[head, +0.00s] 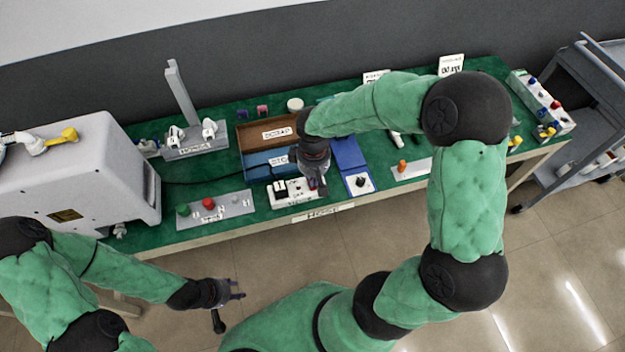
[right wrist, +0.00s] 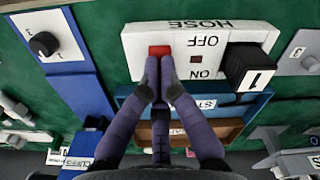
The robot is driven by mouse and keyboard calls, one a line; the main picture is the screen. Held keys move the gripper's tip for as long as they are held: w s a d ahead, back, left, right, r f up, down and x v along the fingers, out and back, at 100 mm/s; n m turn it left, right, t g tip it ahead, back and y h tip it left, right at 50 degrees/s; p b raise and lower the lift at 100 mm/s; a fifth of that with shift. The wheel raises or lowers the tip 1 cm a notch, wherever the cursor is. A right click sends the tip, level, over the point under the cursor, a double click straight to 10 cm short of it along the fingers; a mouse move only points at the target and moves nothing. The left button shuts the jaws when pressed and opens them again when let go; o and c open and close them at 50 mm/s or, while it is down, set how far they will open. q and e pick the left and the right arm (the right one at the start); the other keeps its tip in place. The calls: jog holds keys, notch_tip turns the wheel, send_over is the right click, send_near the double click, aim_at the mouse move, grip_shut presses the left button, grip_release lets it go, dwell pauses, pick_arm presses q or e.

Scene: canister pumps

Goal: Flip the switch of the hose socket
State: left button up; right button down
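The hose socket (right wrist: 185,40) is a white box marked HOSE, OFF and ON, upside down in the right wrist view. Its red switch (right wrist: 160,50) is at the OFF end of a slot whose ON end I cannot make out clearly. A black plug (right wrist: 248,66) marked 1 sits in the box beside it. In the head view the socket (head: 281,197) lies at the table's front edge. My right gripper (right wrist: 164,72) is shut and empty, its fingertips close together at the red switch; contact is unclear. My left gripper (head: 238,290) is open and empty, in front of the table.
A blue panel with a black knob (right wrist: 44,44) stands beside the socket. A grey panel with red and green buttons (head: 215,208) is to its left. Brown and blue bins (head: 250,140) stand behind. A big grey machine (head: 85,170) fills the left end.

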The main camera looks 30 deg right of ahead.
jog(key=shift+r+p, duration=2.25)
jog(key=shift+r, duration=0.8)
pick_arm(q)
notch_tip(320, 180, up, 5)
jog(key=shift+f, duration=0.1)
jog(key=shift+s, duration=0.1)
pick_arm(e)
jog(key=shift+s+f, duration=0.1)
